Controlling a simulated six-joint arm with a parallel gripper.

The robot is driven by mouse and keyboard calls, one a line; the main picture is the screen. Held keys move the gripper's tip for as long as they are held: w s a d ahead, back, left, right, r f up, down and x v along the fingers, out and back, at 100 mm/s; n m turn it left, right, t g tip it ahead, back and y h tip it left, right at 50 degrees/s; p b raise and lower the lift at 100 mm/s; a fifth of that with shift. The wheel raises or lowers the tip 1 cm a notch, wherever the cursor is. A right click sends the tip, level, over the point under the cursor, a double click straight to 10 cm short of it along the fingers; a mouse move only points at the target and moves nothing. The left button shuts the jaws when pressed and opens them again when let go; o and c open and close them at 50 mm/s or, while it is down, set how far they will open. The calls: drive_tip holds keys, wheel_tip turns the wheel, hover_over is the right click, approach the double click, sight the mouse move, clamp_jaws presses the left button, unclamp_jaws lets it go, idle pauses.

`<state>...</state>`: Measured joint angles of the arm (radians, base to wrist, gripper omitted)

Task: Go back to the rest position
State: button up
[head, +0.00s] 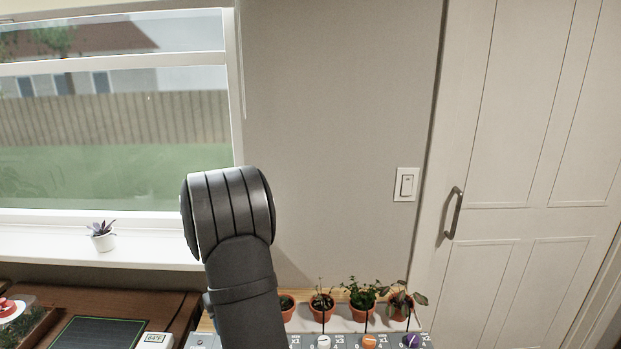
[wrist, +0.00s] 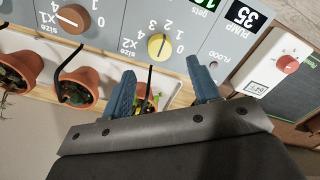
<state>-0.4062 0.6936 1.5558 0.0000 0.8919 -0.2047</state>
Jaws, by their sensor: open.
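My gripper (wrist: 162,88) shows in the wrist view with its two blue fingers apart. It hangs over the edge of a grey control panel (wrist: 117,28). Part of a terracotta pot with a plant (wrist: 148,98) shows between the fingers, with a black tube in front of it. No held object shows. In the head view my arm rises in front of the window and wall, and the gripper itself is not seen there.
In the head view, several potted plants (head: 362,307) stand behind the knobbed panel (head: 345,341). A small white-potted plant (head: 103,241) sits on the windowsill. A white device with a red knob (wrist: 287,62) is at the right in the wrist view. A dark mat (head: 98,333) lies at lower left.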

wheel_tip(320, 180, up, 11)
wheel_tip(320, 180, down, 18)
drive_tip(key=shift+r, duration=0.2)
drive_tip(key=shift+r+m, duration=0.2)
drive_tip(key=shift+m, duration=0.6)
drive_tip(key=m, duration=0.6)
wheel_tip(320, 180, up, 10)
drive_tip(key=shift+r, duration=0.25)
idle(0.9)
